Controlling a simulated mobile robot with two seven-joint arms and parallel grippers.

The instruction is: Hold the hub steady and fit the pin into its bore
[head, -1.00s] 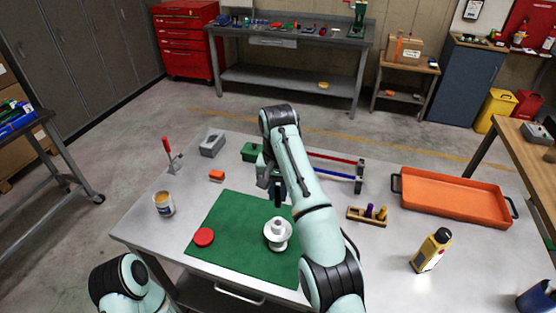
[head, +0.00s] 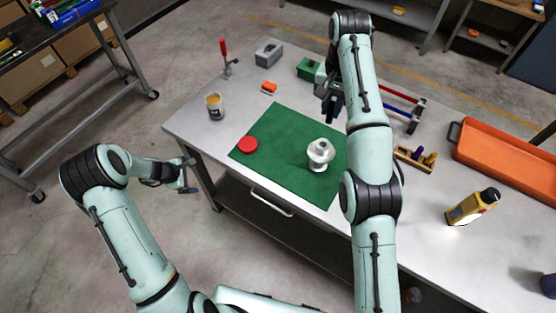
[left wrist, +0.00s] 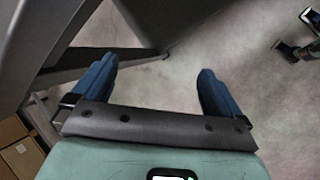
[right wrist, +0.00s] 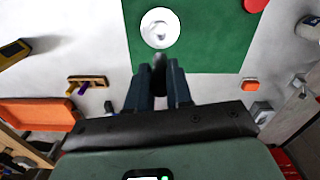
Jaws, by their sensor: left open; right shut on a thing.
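The pale hub (head: 320,154) stands upright on the green mat (head: 279,144); it also shows in the right wrist view (right wrist: 159,27). My right gripper (head: 332,112) is above the mat's far edge, beyond the hub and apart from it. In the right wrist view my right gripper (right wrist: 158,82) is shut on a small dark piece, apparently the pin (right wrist: 159,62), mostly hidden between the fingers. My left gripper (head: 188,177) is off the table's left edge, away from the hub. Its fingers are spread and empty in the left wrist view (left wrist: 157,85).
A red disc (head: 249,144) lies on the mat. A can (head: 214,107), red clamp (head: 225,60), orange block (head: 269,87) and grey box (head: 268,53) stand beyond. A wooden holder (head: 414,160), yellow bottle (head: 471,208) and orange tray (head: 510,163) are right.

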